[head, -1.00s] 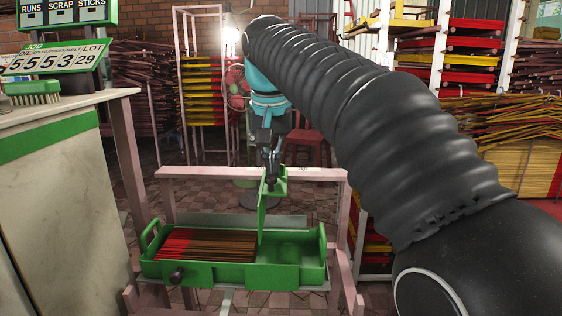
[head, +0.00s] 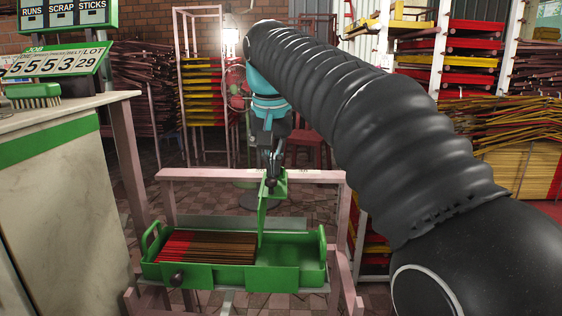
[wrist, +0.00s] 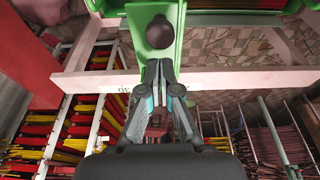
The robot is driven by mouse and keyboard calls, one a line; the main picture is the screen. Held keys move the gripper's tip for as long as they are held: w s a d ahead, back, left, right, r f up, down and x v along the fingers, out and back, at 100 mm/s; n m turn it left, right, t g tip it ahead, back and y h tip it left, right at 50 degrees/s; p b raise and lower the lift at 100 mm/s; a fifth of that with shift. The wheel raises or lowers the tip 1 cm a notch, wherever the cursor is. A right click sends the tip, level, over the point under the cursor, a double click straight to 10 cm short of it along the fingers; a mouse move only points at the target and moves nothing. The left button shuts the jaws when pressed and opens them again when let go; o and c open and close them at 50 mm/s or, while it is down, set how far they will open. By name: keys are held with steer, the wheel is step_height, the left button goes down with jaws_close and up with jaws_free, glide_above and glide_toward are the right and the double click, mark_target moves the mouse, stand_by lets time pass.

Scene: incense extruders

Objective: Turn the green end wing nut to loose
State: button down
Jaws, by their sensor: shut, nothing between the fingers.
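A green end plate (head: 264,212) stands upright across the green tray (head: 313,262), with a bracket at its top over the pale pink rail. In the wrist view a dark round knob (wrist: 159,32) sits on the green bracket (wrist: 172,48); I cannot make out wings on it. My gripper (head: 271,184) points down at the top of the plate. In the wrist view my gripper (wrist: 158,64) has its fingertips together, just below the knob, with nothing between them. Whether they touch the bracket cannot be told.
Reddish-brown sticks (head: 205,246) fill the tray's left part; its right part is empty. A dark knob (head: 177,277) is on the tray's front. The pink rail (head: 215,175) runs behind. A counter (head: 60,190) stands at left, loaded stick racks (head: 470,75) at right.

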steer(key=shift+w, duration=0.35)
stand_by(0.3)
steer(key=shift+d+p, duration=0.35)
steer(key=shift+p, duration=1.05)
steer(key=shift+d, duration=0.2)
stand_by(0.3)
steer(key=shift+s, duration=0.2)
steer(key=shift+s, duration=0.25)
steer(key=shift+w+v, duration=0.25)
steer(key=shift+v, duration=0.7)
steer(key=shift+w+v, duration=0.2)
steer(key=shift+v, duration=0.8)
steer(key=shift+w+v, duration=0.25)
steer(key=shift+v, duration=0.7)
steer(key=shift+r, duration=0.2)
